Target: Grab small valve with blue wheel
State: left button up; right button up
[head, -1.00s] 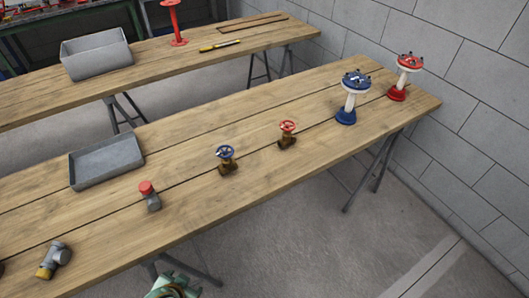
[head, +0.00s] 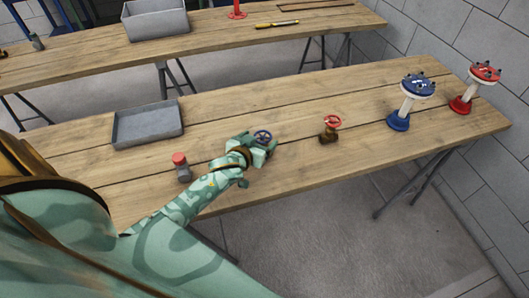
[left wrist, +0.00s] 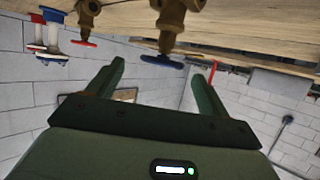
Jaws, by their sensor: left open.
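The small valve with the blue wheel (head: 263,136) stands on the near wooden table. In the head view, my left gripper (head: 262,147) is right in front of it and hides most of its brass body. In the left wrist view, which is upside down, the blue wheel (left wrist: 162,61) and brass body show just beyond my open left fingers (left wrist: 158,78). The wheel lies between the two finger lines, and nothing is held. Whether a finger touches the valve cannot be told. My right gripper is not in view.
A small valve with a red wheel (head: 330,127) stands to the right. Further right are a tall blue-topped valve (head: 408,100) and a tall red-topped one (head: 472,87). A red-capped fitting (head: 181,167) and a grey tray (head: 148,124) are to the left.

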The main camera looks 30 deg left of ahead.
aim_at(263, 135)
pick_arm(q)
jog(key=b+x, duration=0.2)
jog(key=x, duration=0.4)
jog(key=shift+w+a+f, duration=0.1)
jog(key=shift+a+f, duration=0.05)
jog(key=shift+f, duration=0.05)
jog(key=shift+r, duration=0.1)
jog(key=c, duration=1.5)
grip_shut()
jog(key=shift+r, duration=0.15)
